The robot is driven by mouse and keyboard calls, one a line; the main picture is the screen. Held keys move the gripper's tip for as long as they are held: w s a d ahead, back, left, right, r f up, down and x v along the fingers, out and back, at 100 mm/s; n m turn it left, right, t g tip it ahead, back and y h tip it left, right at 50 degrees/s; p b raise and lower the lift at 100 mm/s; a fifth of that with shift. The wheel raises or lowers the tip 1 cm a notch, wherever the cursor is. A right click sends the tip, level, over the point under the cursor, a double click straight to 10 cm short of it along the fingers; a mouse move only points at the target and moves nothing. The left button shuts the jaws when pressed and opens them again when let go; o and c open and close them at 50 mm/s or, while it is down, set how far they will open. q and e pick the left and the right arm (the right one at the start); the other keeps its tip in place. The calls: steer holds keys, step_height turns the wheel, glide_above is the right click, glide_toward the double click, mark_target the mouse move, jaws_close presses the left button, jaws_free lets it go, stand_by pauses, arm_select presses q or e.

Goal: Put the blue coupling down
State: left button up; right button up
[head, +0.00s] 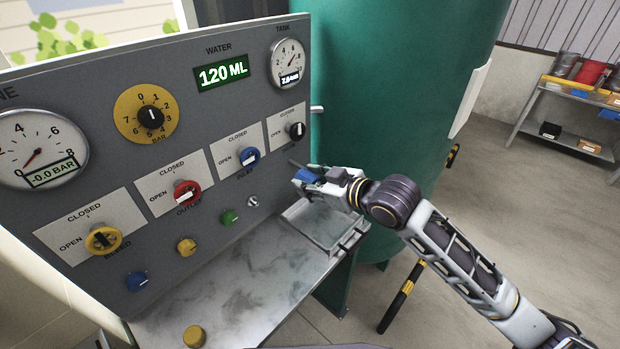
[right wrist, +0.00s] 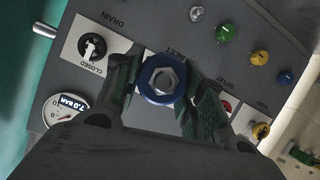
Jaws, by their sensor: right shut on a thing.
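My right gripper (head: 318,180) is shut on the blue coupling (head: 306,175), in front of the right part of the grey panel. In the right wrist view the coupling (right wrist: 150,70) is a blue ring around a metal hex piece, held between the dark fingers of the right gripper (right wrist: 161,88). The gripper hangs above a shallow grey tray (head: 322,231) on the right end of the bench. The coupling is apart from the tray and appears clear of the panel. My left gripper is in neither view.
The panel (head: 215,105) carries gauges and valve knobs. Below are blue (head: 137,281), yellow (head: 187,247) and green (head: 229,217) fittings and a bare metal port (head: 253,201). A yellow piece (head: 194,337) stands on the bench (head: 235,290), otherwise mostly clear. A green tank (head: 400,100) stands behind.

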steer(key=shift+s+d+f+n+g+y, duration=0.15)
steer(key=shift+d+f+n+g+y, duration=0.2)
steer(key=shift+f+n+g+y, duration=0.45)
steer(key=shift+r, duration=0.1)
steer(key=shift+s+d+f+n+g+y, duration=0.2)
steer(key=shift+f+n+g+y, duration=0.25)
steer(key=shift+n+g, duration=0.35)
steer(key=shift+s+d+f+n+g+y, duration=0.1)
steer(key=shift+d+f+n+g+y, duration=0.35)
steer(key=shift+n+g, duration=0.3)
steer(key=shift+s+d+f+n+g+y, duration=0.15)
steer(key=shift+f+n+g, duration=0.3)
steer(key=shift+n+g, duration=0.25)
steer(key=shift+s+d+f+n+g+y, duration=0.1)
steer(key=shift+d+f+n+g+y, duration=0.1)
steer(key=shift+f+n+g, duration=0.5)
steer(key=shift+s+d+f+n+g+y, duration=0.2)
steer(key=shift+n+g, duration=0.35)
steer(key=shift+g, duration=0.3)
